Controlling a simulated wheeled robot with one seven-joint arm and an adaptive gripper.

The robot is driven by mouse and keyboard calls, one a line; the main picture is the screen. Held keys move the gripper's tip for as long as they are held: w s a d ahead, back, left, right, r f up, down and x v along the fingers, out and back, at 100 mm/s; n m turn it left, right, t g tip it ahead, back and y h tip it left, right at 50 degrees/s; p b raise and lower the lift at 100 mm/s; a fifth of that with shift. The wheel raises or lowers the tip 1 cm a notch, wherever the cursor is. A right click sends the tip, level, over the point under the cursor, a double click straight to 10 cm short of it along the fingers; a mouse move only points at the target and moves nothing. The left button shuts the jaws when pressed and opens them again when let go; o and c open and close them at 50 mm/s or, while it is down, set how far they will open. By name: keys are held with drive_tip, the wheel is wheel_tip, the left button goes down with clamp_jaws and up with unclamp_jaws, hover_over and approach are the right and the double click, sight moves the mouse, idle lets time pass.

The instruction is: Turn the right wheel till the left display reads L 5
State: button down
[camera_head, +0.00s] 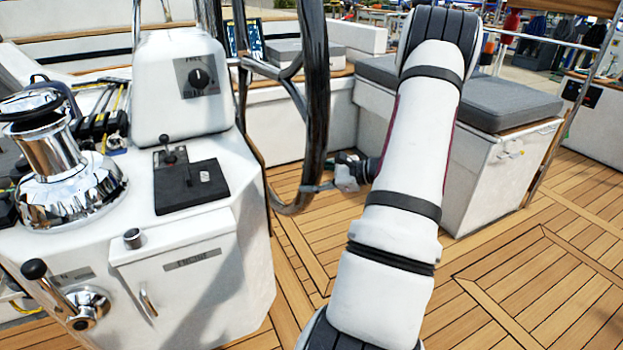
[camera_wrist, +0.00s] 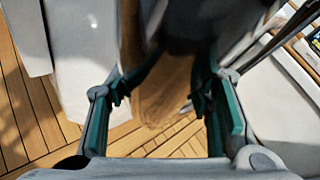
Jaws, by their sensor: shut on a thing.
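The wheel (camera_head: 316,90) is a dark, glossy rim with spokes, standing upright in the middle of the head view; only part of it shows. My gripper (camera_head: 322,187) is at the lower part of the rim and shut on it. In the wrist view, the teal-edged fingers of my gripper (camera_wrist: 162,95) stand on both sides of a blurred dark stretch of the wheel (camera_wrist: 185,30). A small bluish screen (camera_head: 254,38) shows behind the wheel; I cannot tell whether it is the left display, and no reading is legible.
A white console (camera_head: 110,235) with a lever plate, a chrome winch (camera_head: 65,170) and a crank handle (camera_head: 62,295) stands left of the wheel. A grey-cushioned bench (camera_head: 500,95) stands to the right, behind my arm. The teak deck (camera_head: 530,285) at right is clear.

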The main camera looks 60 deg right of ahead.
sight(310, 199)
drive_tip(key=shift+n+t, duration=0.4)
drive_tip(key=f+b, duration=0.1)
drive_tip(key=f, duration=0.1)
drive_tip(key=w+f+b, duration=0.1)
drive_tip(key=f+b, duration=0.1)
drive_tip(key=w+f+b, duration=0.1)
drive_tip(key=f, duration=0.1)
drive_tip(key=shift+d+f+b, duration=0.1)
drive_tip(key=shift+d+b, duration=0.2)
drive_tip(key=c, duration=0.9)
unclamp_jaws()
drive_tip(key=shift+d, duration=0.1)
drive_tip(key=shift+s+d+r, duration=0.15)
drive_tip(key=shift+s+r, duration=0.15)
drive_tip(key=shift+s, duration=0.25)
drive_tip(key=v, duration=1.1)
